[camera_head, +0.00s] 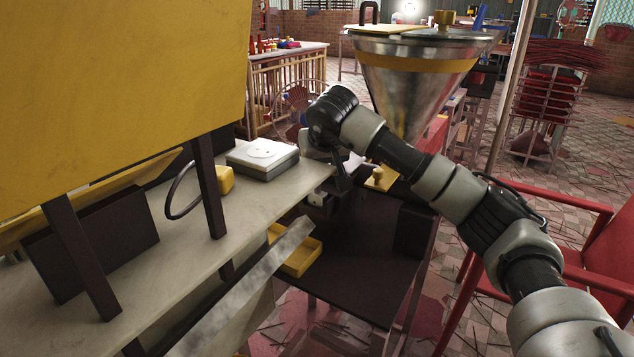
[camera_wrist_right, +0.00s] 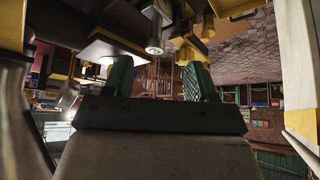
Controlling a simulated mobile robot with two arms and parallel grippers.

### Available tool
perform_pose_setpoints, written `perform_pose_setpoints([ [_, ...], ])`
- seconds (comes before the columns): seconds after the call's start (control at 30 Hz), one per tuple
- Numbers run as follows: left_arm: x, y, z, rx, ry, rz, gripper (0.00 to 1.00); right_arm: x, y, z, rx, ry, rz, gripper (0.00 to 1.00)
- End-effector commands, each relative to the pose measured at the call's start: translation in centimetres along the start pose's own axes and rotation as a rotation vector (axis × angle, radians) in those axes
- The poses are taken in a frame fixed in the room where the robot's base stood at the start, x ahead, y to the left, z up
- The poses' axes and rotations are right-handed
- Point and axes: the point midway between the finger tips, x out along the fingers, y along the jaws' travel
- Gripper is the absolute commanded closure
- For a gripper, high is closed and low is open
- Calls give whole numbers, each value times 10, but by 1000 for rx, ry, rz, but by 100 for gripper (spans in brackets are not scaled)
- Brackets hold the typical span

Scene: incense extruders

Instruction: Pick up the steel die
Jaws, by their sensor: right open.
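My right arm reaches in from the right in the head view, and its wrist bends down near the end of the pale counter. The right gripper shows in the wrist view (camera_wrist_right: 158,66), with two green-padded fingers spread apart and nothing visible between them. A short grey metal cylinder (camera_wrist_right: 154,30) is seen beyond the fingertips, above the gap in the picture. I cannot tell whether it is the steel die or a part of the extruder. In the head view the gripper's fingers are too dark and small to make out. My left gripper is not in view.
A white scale-like box (camera_head: 262,158) stands on the pale counter (camera_head: 190,225). A steel hopper (camera_head: 412,85) hangs right of my wrist. A small yellow block (camera_head: 380,178) lies beneath it. A yellow tray (camera_head: 300,257) sits lower down. A red chair (camera_head: 605,250) stands at the right.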

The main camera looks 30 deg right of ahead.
Motion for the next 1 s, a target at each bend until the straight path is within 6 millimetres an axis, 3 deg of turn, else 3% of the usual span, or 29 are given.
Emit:
perform_pose_setpoints([
  [0.53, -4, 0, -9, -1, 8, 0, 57, 65, 0, -2, 2, -2, -2, 43],
  [0.83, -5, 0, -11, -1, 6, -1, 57, 72, 0, -2, 1, 1, -1, 43],
  [0.87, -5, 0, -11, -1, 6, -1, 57, 72, 0, -2, 1, 1, -1, 44],
  [1.0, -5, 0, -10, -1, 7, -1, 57, 71, 0, -2, 1, 1, -1, 66],
])
